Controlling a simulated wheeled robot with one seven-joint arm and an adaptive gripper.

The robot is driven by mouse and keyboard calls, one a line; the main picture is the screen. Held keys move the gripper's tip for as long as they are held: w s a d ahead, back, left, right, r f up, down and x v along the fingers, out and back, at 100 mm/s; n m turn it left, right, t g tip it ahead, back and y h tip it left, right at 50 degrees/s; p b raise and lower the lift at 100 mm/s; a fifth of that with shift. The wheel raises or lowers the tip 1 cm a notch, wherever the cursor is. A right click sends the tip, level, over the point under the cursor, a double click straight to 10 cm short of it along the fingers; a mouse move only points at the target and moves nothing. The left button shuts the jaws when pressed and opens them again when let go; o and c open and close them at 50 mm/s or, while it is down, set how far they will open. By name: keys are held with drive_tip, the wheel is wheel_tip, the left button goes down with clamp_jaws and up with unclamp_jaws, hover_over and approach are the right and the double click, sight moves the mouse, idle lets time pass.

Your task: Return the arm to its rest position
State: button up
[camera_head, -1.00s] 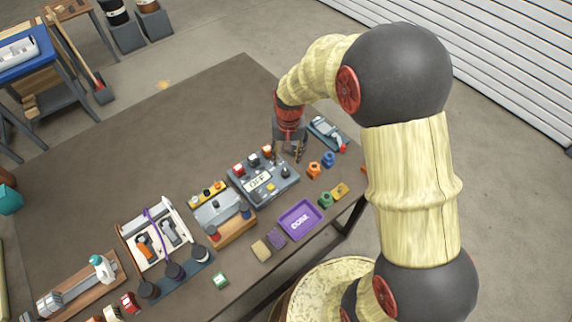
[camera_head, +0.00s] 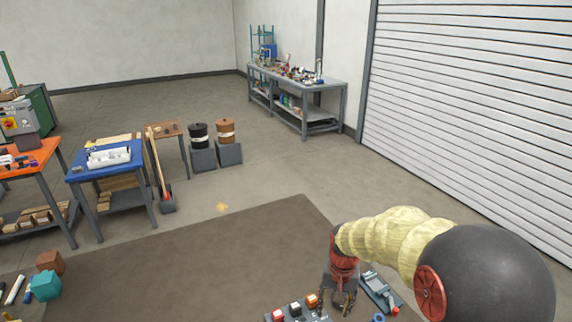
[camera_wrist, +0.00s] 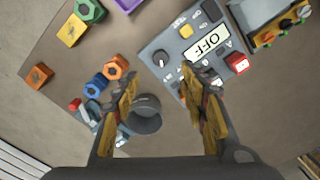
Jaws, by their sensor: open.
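My gripper (camera_head: 343,298) hangs over the dark table (camera_head: 265,240), beside the grey control box (camera_head: 291,313). In the wrist view its two yellow-and-dark fingers (camera_wrist: 160,82) are spread apart with nothing held between them. The control box (camera_wrist: 172,62) lies beyond the fingertips, with an "OFF" display, a dark knob, and yellow and red buttons. A dark round thing (camera_wrist: 146,113) shows between the fingers; I cannot tell what it is. My arm is bent, reaching in from the lower right of the head view.
Orange (camera_wrist: 116,67) and blue (camera_wrist: 97,84) nuts lie near the gripper. A grey tool with a red end (camera_head: 380,291) is right of it. A blue table (camera_head: 104,163) and a far workbench (camera_head: 297,84) stand beyond open floor. A shutter door (camera_head: 470,110) is at right.

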drive_tip(key=s+d+r+n+t, duration=0.1)
drive_tip(key=s+r+t, duration=0.1)
drive_tip(key=s+r, duration=0.8)
drive_tip(key=s+d+r+n+t+b, duration=0.1)
drive_tip(key=s+r+n+t, duration=0.1)
drive_tip(key=s+r, duration=0.9)
drive_tip(key=shift+s+t, duration=0.8)
